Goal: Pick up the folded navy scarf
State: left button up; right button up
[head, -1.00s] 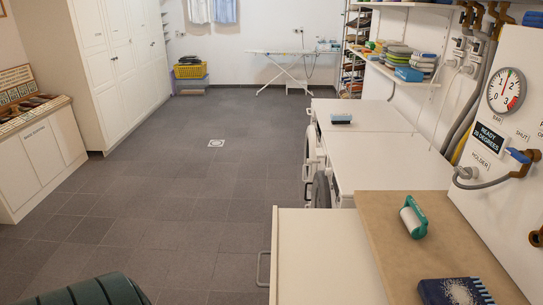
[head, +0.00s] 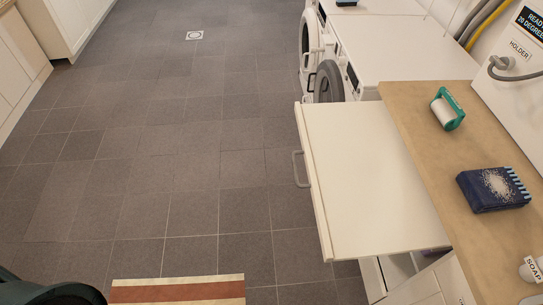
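The folded navy scarf (head: 488,190) lies on the tan wooden worktop at the right of the head view. It has a white speckled patch on top and a light blue fringe along its right edge. Nothing covers it. Neither of my grippers shows in the view, so no gripper is seen near the scarf.
A lint roller with a green handle (head: 447,109) lies behind the scarf on the worktop (head: 426,118). A soap container (head: 533,268) is at the lower right. A white pull-out panel (head: 370,180) juts out left of the worktop. A striped mat (head: 178,291) lies on the open tiled floor.

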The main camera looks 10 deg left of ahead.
aim_at(491, 188)
jog(key=z, duration=1.35)
